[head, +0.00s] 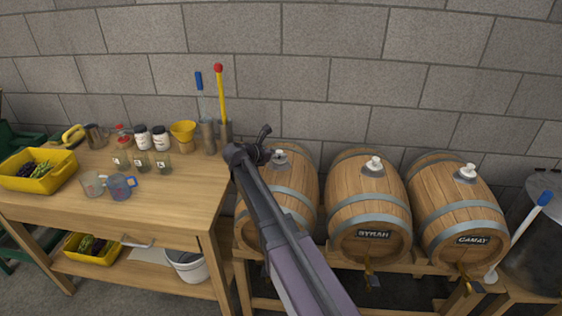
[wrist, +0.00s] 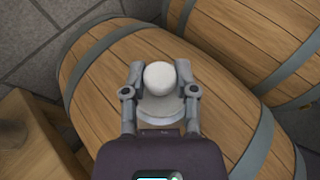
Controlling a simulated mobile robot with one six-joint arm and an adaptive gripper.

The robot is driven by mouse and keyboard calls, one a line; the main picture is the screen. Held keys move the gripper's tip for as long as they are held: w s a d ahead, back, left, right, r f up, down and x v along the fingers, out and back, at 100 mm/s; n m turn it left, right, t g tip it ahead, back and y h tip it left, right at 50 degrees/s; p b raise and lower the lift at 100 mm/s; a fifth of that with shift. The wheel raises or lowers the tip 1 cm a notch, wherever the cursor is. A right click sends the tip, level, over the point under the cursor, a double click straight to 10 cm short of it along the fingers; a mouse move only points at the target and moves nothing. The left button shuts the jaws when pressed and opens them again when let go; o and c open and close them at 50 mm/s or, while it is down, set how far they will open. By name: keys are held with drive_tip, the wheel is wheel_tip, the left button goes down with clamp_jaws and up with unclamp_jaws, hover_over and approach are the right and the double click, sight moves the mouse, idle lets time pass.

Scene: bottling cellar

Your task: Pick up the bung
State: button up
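A pale bung (head: 281,154) sits upright in a light plate on top of the left barrel (head: 294,181), partly behind my arm in the head view. In the wrist view, the bung (wrist: 160,78) shows between the two fingers of my gripper (wrist: 160,73), one finger on each side. In the head view, my gripper (head: 268,143) is at the left of this bung, with its fingers apart. It looks open, though the gap to the bung is small. Two more bungs, one on the SYRAH barrel (head: 374,163) and one on the GAMAY barrel (head: 467,171), stand to the right.
A wooden table (head: 185,200) at left carries a yellow crate (head: 55,180), jars, cups, a yellow funnel (head: 183,130) and tall tools. A block wall (head: 350,50) stands close behind the barrels. A steel vessel (head: 540,240) is at far right.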

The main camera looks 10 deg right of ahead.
sight(279, 152)
drive_tip(key=shift+d+r, duration=0.1)
clamp_jaws()
wheel_tip(279, 152, up, 4)
drive_tip(key=p, duration=0.4)
drive_tip(key=s+a+p, duration=0.1)
drive_tip(key=s+a, duration=0.8)
drive_tip(key=s, duration=0.4)
drive_tip(key=shift+a+r, duration=0.25)
drive_tip(key=shift+r, duration=0.1)
drive_tip(key=shift+w+a, duration=0.1)
idle(0.3)
